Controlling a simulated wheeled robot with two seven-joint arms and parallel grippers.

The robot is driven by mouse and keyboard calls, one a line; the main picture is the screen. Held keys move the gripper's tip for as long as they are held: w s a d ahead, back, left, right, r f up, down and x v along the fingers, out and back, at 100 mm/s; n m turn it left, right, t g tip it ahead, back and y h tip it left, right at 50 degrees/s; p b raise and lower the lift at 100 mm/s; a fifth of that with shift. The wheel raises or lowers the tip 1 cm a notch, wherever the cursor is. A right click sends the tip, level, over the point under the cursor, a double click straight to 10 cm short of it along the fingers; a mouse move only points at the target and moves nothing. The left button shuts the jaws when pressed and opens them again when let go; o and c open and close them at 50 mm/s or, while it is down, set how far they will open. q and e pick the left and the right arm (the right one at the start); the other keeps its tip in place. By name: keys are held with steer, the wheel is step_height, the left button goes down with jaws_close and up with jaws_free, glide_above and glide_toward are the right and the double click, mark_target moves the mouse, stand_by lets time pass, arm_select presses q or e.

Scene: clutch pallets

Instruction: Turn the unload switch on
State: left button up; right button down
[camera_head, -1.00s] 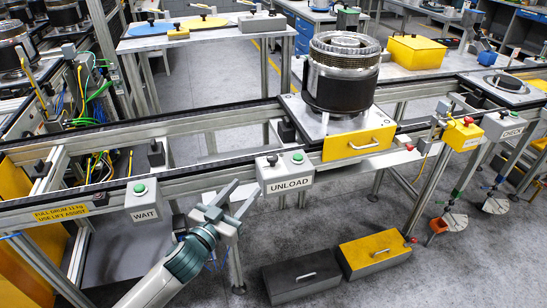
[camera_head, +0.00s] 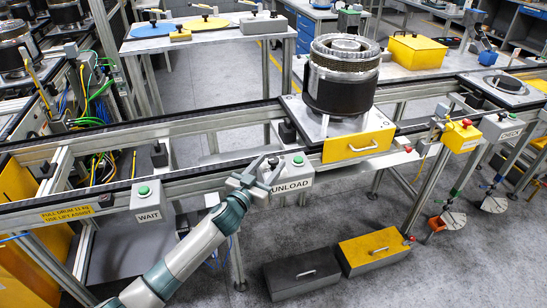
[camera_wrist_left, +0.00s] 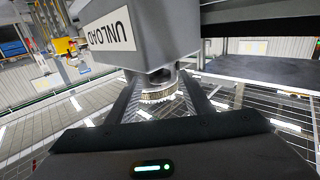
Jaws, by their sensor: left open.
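The grey unload switch box (camera_head: 290,181) hangs on the front rail, with its UNLOAD label partly covered by my gripper in the head view. A black knob (camera_head: 273,161) and a green button (camera_head: 298,159) are on its top. My left gripper (camera_head: 266,170) is open, its fingers at the left side of the box near the black knob. In the left wrist view the box (camera_wrist_left: 160,35) fills the top, and a dark round part (camera_wrist_left: 152,80) with a silvery ring lies between the open fingers (camera_wrist_left: 160,92). I cannot tell whether the fingers touch it. My right gripper is out of view.
A similar WAIT box (camera_head: 149,205) is on the rail to the left. A drum (camera_head: 342,85) stands on a pallet with a yellow front (camera_head: 358,145) to the right. Two lidded boxes (camera_head: 302,275) are on the floor below.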

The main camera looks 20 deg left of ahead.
arm_select(q)
steer(key=shift+w+d, duration=0.15)
steer(key=shift+w, duration=0.6)
steer(key=shift+w+d, duration=0.15)
steer(key=shift+w, duration=0.55)
steer(key=shift+c, duration=0.4)
steer(key=c, duration=0.9)
steer(key=shift+c, duration=0.2)
